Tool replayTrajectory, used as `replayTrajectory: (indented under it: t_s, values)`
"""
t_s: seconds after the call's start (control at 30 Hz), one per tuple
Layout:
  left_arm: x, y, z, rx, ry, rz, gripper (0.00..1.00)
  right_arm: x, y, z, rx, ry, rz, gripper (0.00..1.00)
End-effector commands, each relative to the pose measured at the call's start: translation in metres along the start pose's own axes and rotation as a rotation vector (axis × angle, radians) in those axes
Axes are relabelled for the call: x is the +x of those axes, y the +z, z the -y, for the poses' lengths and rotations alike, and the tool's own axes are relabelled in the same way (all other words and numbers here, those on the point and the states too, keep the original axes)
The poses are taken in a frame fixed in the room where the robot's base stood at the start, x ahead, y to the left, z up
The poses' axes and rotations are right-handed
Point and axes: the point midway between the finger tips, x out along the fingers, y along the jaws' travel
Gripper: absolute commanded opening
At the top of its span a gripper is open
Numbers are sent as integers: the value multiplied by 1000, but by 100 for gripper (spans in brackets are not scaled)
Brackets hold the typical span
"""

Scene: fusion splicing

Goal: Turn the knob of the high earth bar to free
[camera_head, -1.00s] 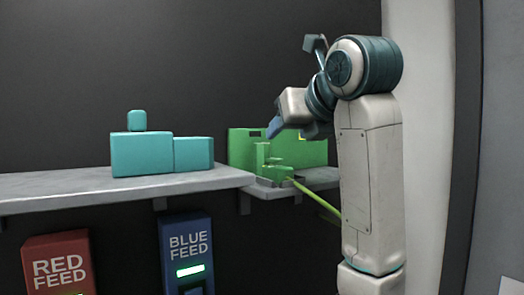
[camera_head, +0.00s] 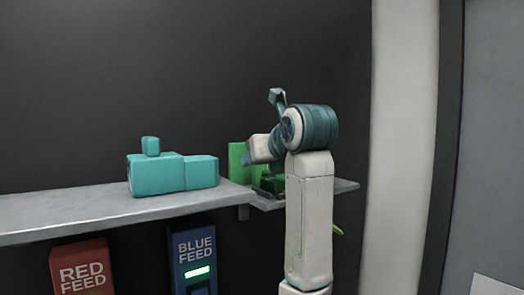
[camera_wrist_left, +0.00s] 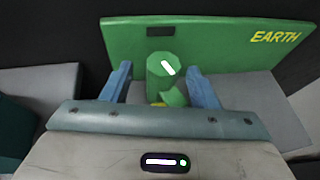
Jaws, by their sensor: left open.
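The green earth bar (camera_wrist_left: 225,42) has a back panel marked EARTH in yellow. It also shows in the head view (camera_head: 236,160), partly hidden by my arm. Its green knob (camera_wrist_left: 160,82) sticks out in front of the panel and carries a slanted white mark on its face. My left gripper (camera_wrist_left: 158,70) is open, with one blue finger on each side of the knob and a visible gap to each. In the head view the left gripper (camera_head: 247,158) is small, and its contact with the knob cannot be told. My right gripper is not in view.
A teal block assembly (camera_head: 157,175) sits on the grey shelf (camera_head: 85,213) to the left. A red feed box (camera_head: 82,268) and a blue feed box (camera_head: 193,258) hang below it. A white post (camera_head: 403,150) stands at the right.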

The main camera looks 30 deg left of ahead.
Motion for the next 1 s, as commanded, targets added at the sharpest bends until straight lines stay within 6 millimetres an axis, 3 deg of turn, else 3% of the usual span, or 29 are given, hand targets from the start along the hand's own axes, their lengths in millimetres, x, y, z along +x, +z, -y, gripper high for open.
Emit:
replayTrajectory:
  t_s: [0.17,0.37,0.6,1.0]
  values:
    - [6,0,0,0,0,0,54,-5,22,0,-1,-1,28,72]
    - [7,-1,0,-1,0,0,54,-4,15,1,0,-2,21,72]
    - [6,0,0,0,0,0,9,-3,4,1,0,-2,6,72]
    - [7,-1,2,-30,75,1,9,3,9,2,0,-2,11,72]
